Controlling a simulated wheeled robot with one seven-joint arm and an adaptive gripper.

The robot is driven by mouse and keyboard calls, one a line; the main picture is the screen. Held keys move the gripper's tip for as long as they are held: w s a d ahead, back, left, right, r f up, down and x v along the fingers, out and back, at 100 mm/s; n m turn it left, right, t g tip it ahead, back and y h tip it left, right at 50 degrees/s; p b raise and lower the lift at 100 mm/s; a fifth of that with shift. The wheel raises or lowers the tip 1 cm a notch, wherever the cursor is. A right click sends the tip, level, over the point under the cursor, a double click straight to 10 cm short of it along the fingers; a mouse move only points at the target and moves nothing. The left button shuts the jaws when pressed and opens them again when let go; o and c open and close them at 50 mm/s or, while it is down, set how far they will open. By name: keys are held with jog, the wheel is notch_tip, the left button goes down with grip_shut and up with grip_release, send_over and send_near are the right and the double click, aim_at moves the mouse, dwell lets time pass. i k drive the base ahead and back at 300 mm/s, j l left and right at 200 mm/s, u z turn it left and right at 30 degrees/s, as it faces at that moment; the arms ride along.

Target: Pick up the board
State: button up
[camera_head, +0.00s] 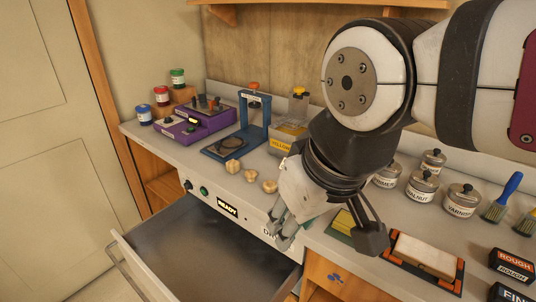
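I cannot tell for certain which thing is the board. A pale, flat rectangular block (425,253) lies on a black and orange holder (391,257) at the counter's front right; it is the most board-like thing in view. My gripper (326,238) hangs above the counter's front edge, left of that block and apart from it. Its fingers are spread wide and nothing shows held between them. A small yellow-green pad (342,228) appears behind the gap between the fingers. My arm hides part of the counter's middle and back.
An open drawer (150,268) juts out below the counter (160,147). Three pale knobby pieces (251,175) lie near the front edge. A blue frame press (253,122), purple boxes (180,131), labelled canisters (423,184), brushes (503,196) and black ROUGH boxes (514,264) stand around.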

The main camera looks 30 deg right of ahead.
aim_at(430, 258)
jog(key=j+z, duration=0.25)
jog(key=j, duration=0.25)
jog(key=j+z, duration=0.25)
jog(key=j, duration=0.25)
jog(key=z, duration=1.4)
